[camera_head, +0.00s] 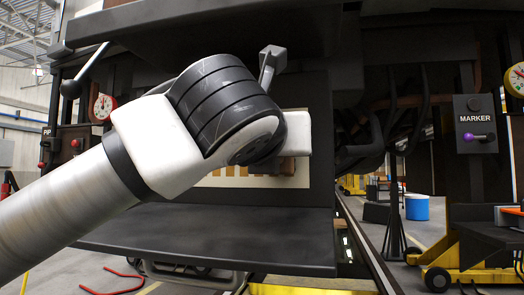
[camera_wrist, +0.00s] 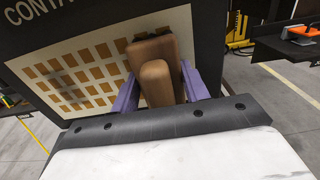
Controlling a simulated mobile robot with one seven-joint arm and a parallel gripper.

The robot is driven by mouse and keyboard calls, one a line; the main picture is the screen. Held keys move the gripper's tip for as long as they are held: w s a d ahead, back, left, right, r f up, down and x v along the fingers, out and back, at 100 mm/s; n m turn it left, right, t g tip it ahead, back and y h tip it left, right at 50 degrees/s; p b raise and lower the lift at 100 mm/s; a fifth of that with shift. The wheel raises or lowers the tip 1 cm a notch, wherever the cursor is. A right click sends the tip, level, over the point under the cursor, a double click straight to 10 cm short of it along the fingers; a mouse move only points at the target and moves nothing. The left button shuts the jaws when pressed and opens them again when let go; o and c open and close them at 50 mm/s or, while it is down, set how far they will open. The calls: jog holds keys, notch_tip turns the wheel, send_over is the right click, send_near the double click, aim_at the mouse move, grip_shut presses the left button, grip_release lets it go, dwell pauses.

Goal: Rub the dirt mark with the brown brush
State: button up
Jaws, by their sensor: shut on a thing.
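In the wrist view, my gripper (camera_wrist: 160,88) has its purple fingers shut on the brown brush (camera_wrist: 155,72), a brown block-like piece. The brush is in front of a pale panel (camera_wrist: 62,76) with rows of brown squares. I cannot tell whether the brush touches the panel. In the head view, my arm covers most of the panel (camera_head: 228,182), and my fingers are hidden.
A dark ledge (camera_head: 210,235) juts out below the panel. A lever with a dark knob (camera_head: 70,88) sticks out at the left. A MARKER box (camera_head: 478,124) with a purple knob and a yellow wheeled jack (camera_head: 440,262) are at the right. A blue bin (camera_head: 417,207) stands farther back.

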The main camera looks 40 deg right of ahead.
jog(key=shift+s+d, duration=0.15)
jog(key=shift+d, duration=0.05)
jog(key=w+a, duration=1.1)
jog(key=w, duration=0.3)
jog(key=shift+p, duration=0.4)
dwell(1.2)
jog(key=shift+s+a, duration=0.1)
jog(key=shift+b+v, duration=0.65)
jog(key=shift+v, duration=2.3)
jog(key=shift+s, duration=0.1)
jog(key=shift+v, duration=1.45)
